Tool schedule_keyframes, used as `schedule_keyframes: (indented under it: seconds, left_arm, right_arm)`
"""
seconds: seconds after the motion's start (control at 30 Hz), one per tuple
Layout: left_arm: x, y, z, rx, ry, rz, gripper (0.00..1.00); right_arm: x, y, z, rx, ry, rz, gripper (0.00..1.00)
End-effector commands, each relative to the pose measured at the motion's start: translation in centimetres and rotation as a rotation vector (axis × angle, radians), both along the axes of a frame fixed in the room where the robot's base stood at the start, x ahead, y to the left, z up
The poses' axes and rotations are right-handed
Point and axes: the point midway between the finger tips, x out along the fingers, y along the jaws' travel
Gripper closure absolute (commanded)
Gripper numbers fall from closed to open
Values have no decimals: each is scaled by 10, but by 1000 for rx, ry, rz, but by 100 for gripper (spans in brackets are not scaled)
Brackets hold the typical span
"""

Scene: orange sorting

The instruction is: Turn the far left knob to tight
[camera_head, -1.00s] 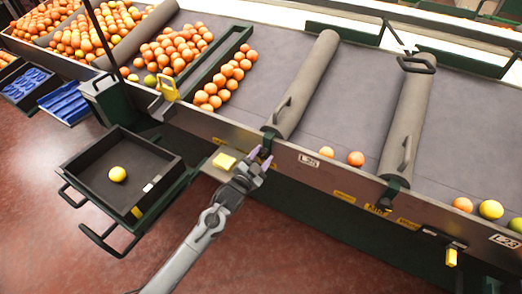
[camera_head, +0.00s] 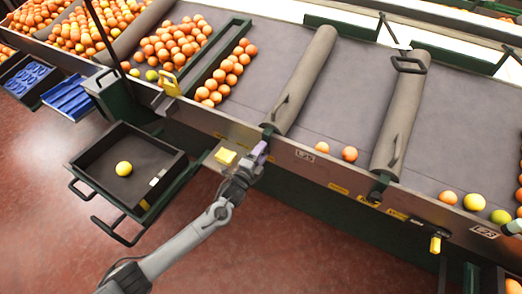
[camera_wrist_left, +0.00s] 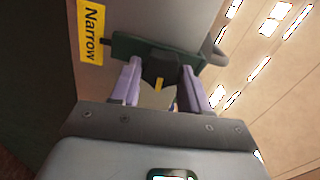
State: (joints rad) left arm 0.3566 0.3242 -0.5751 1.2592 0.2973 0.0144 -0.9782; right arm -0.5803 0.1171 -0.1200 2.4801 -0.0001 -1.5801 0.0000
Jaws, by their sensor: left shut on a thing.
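The far left knob (camera_wrist_left: 160,70) is dark with a yellow mark and sits between my fingers in the left wrist view. It is on a green bracket (camera_wrist_left: 126,46) at the near end of the left roller (camera_head: 304,80); in the head view my fingers mostly cover it. My left gripper (camera_head: 260,150) is shut on the knob; it also shows in the left wrist view (camera_wrist_left: 160,85). A yellow label (camera_wrist_left: 91,32) reading "Narrow" is beside the bracket.
A second roller (camera_head: 402,110) with its own dark knob (camera_head: 378,187) is further right. Loose oranges (camera_head: 349,154) lie along the belt edge. A dark tray (camera_head: 100,148) holding one yellow fruit (camera_head: 123,168) stands left of my arm. Red floor is open in front.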

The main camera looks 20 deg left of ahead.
Motion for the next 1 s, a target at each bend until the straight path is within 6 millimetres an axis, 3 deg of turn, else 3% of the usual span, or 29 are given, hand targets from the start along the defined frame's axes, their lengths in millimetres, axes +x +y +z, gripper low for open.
schedule_keyframes:
  seconds: [0.3, 0.8, 0.83, 1.0]
  left_arm:
    - [0, -1, 0, 108, -15, -1, 85]
    - [0, 0, -1, 126, -18, 0, 85]
    - [0, 0, -1, 126, -18, 0, 51]
    - [0, 0, -1, 125, -18, 0, 29]
  right_arm:
    - [0, -2, 6, -8, 0, 5, 0]
    - [0, -1, 6, -3, 1, 2, 0]
    - [0, 0, 6, -2, 0, 2, 0]
    - [0, 0, 6, 1, 0, -1, 0]
